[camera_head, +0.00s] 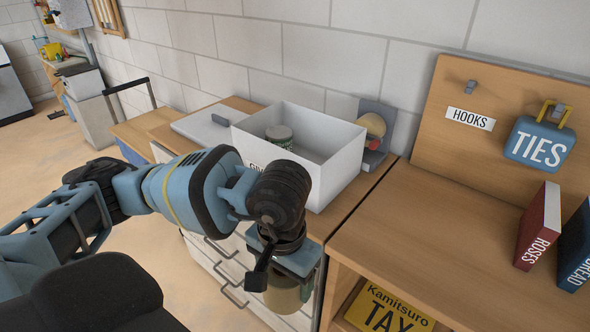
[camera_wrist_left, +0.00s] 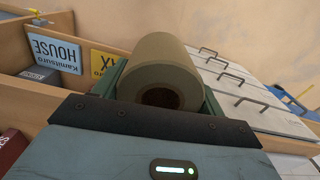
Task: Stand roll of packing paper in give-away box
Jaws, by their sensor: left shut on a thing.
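The roll of packing paper (camera_wrist_left: 167,66) is a tan cylinder with a dark hollow core, seen end-on in the left wrist view. My left gripper (camera_wrist_left: 162,95) is shut on it. In the head view the left gripper (camera_head: 287,275) hangs low in front of the drawer cabinet, with part of the roll (camera_head: 285,299) below it, mostly hidden by the gripper. The give-away box (camera_head: 335,178) is a white open box on the cabinet top, above and behind the gripper. A can (camera_head: 279,136) stands inside it. My arm partly covers the box's front label. The right gripper is not in view.
A tape dispenser (camera_head: 374,130) is behind the box. A yellow TAX binder (camera_head: 388,312) sits on the shelf below. Drawer handles (camera_head: 232,294) protrude below.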

